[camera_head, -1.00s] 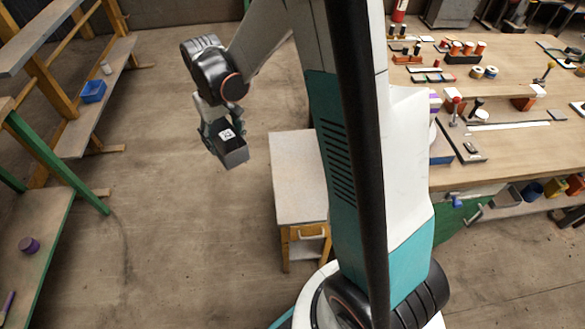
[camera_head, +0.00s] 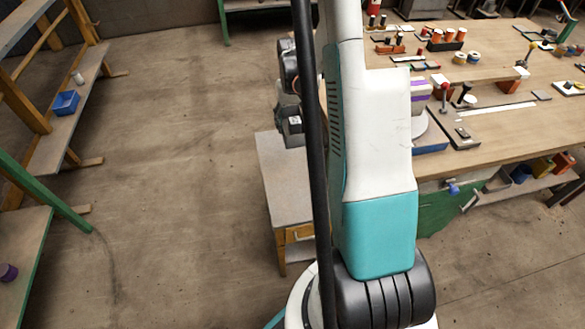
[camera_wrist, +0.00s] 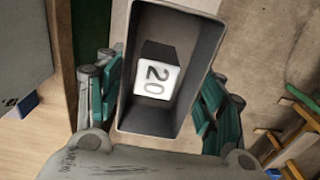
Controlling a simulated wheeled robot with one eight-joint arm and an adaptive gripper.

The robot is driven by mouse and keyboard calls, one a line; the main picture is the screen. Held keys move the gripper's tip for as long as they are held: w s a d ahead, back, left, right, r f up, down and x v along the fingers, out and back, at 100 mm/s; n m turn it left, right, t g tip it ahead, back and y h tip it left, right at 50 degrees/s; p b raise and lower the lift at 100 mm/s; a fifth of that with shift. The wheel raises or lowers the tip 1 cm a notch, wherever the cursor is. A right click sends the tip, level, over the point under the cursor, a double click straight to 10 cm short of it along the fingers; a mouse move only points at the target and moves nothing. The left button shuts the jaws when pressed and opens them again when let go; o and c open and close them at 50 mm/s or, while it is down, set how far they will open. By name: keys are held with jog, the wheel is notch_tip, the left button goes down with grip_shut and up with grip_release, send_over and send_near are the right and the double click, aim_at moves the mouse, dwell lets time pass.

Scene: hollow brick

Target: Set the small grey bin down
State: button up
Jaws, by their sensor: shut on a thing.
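The small grey bin (camera_wrist: 178,22) is an open-topped dark grey box in the wrist view. A dark block with a white face marked 20 (camera_wrist: 155,82) lies inside it. My gripper (camera_wrist: 158,100) is shut on the bin, with teal fingers on both sides of it. In the head view the bin (camera_head: 292,133) is partly hidden behind my black column. There it appears over the back part of the small side table (camera_head: 275,185); its height above the top cannot be told.
A long workbench (camera_head: 480,140) with tools and several coloured parts is at the right. At the left a shelf rack holds a blue bin (camera_head: 66,102) and a white cup (camera_head: 78,77). The visible side table top is bare. Open floor (camera_head: 170,200) lies between rack and table.

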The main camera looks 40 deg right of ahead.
notch_tip(320, 180, down, 20)
jog(key=b, duration=0.7)
jog(key=shift+r, duration=0.25)
jog(key=o, duration=1.1)
jog(key=shift+o, duration=0.2)
notch_tip(320, 180, up, 12)
jog(key=p, duration=0.4)
